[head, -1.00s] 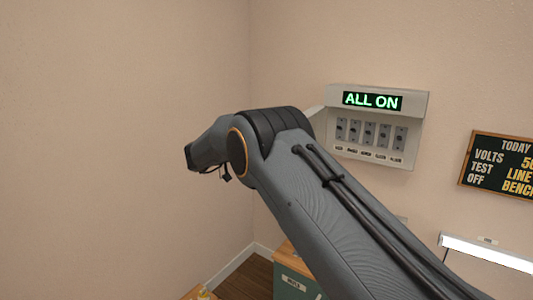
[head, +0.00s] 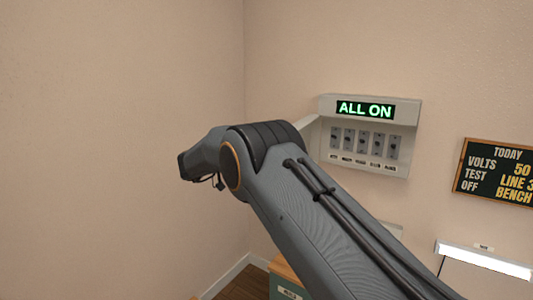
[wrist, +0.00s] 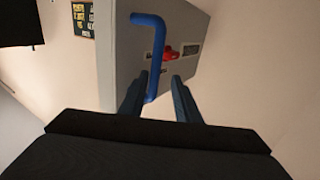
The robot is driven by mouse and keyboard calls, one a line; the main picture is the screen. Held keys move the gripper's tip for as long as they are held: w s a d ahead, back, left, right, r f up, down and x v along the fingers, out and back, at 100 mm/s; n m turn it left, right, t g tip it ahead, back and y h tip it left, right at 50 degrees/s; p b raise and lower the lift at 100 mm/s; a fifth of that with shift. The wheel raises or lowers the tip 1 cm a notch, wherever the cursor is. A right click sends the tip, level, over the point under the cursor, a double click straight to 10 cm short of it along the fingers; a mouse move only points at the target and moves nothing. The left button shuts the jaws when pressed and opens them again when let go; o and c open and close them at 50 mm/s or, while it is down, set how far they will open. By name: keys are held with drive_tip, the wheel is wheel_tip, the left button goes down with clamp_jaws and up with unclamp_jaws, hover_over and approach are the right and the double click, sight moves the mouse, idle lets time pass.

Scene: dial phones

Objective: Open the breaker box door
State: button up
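The breaker box (head: 368,165) is on the wall in the head view, with a green "ALL ON" display and a row of switches exposed. Its door (head: 308,131) stands swung out at the box's left edge, partly hidden by my arm. In the wrist view the grey door panel (wrist: 128,55) carries a blue bar handle (wrist: 157,50) and a red part (wrist: 170,54). My gripper (wrist: 157,84) has its fingers apart, with the handle's lower end between them, near the left finger. Contact cannot be told.
A chalkboard sign (head: 497,174) hangs right of the box, above a lit white lamp (head: 485,260). A teal cabinet (head: 284,289) stands low behind my arm. The wall on the left is bare.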

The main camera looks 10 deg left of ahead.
drive_tip(key=b+v, duration=0.1)
drive_tip(key=v, duration=0.6)
drive_tip(key=shift+s+a, duration=0.2)
drive_tip(key=shift+a, duration=0.15)
drive_tip(key=shift+r, duration=0.15)
